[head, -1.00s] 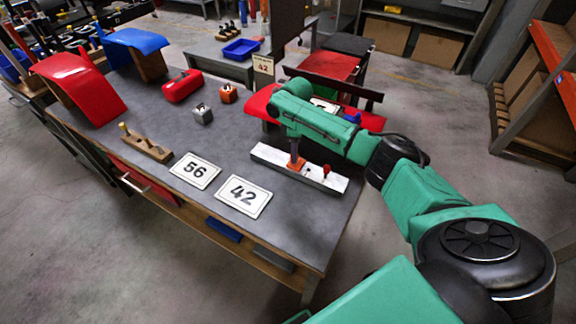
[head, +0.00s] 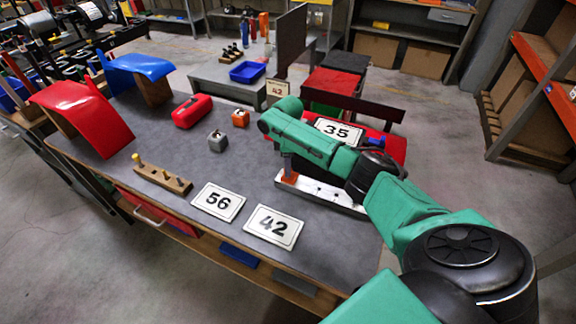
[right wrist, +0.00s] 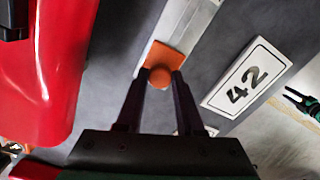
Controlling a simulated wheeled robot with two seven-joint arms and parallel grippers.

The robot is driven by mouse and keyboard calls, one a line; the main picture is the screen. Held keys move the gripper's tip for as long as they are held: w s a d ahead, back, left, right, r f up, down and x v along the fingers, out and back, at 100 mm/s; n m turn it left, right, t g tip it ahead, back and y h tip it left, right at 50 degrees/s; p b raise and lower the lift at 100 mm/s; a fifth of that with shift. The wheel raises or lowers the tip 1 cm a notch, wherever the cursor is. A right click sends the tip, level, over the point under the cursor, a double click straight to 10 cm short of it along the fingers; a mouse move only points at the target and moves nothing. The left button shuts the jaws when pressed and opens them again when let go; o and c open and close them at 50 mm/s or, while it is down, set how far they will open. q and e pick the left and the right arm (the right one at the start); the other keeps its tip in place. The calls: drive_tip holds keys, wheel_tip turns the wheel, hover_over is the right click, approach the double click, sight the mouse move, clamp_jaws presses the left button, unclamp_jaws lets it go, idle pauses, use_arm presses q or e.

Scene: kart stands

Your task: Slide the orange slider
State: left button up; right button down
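The orange slider (head: 290,176) is on a white rail (head: 345,205) at the table's front right, near the rail's left end. In the right wrist view the slider shows as an orange block with a round knob (right wrist: 160,77). My right gripper (right wrist: 161,82) has one finger on each side of that knob and looks shut on it. In the head view my right forearm covers part of the rail. A small green and black shape (right wrist: 302,103) at the right edge of the right wrist view looks like my left gripper; its fingers are too small to judge.
Number plates 56 (head: 218,201), 42 (head: 273,227) and 35 (head: 339,131) lie around the rail. A grey block (head: 218,141), an orange block (head: 240,118) and a red case (head: 192,111) stand farther back. A wooden peg rack (head: 162,180) is at the left.

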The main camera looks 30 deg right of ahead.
drive_tip(key=c, duration=0.6)
unclamp_jaws()
drive_tip(key=shift+w+a+r, duration=0.15)
drive_tip(key=shift+w, duration=0.05)
use_arm(q)
drive_tip(key=shift+w+a, duration=0.1)
drive_tip(key=shift+a, duration=0.2)
use_arm(e)
drive_tip(key=shift+o, duration=0.4)
use_arm(q)
wheel_tip(320, 180, down, 2)
drive_tip(key=shift+w+f+b, duration=0.1)
drive_tip(key=shift+w+b, duration=0.05)
drive_tip(key=shift+b, duration=0.9)
use_arm(e)
wheel_tip(320, 180, up, 14)
drive_tip(key=shift+r, duration=0.2)
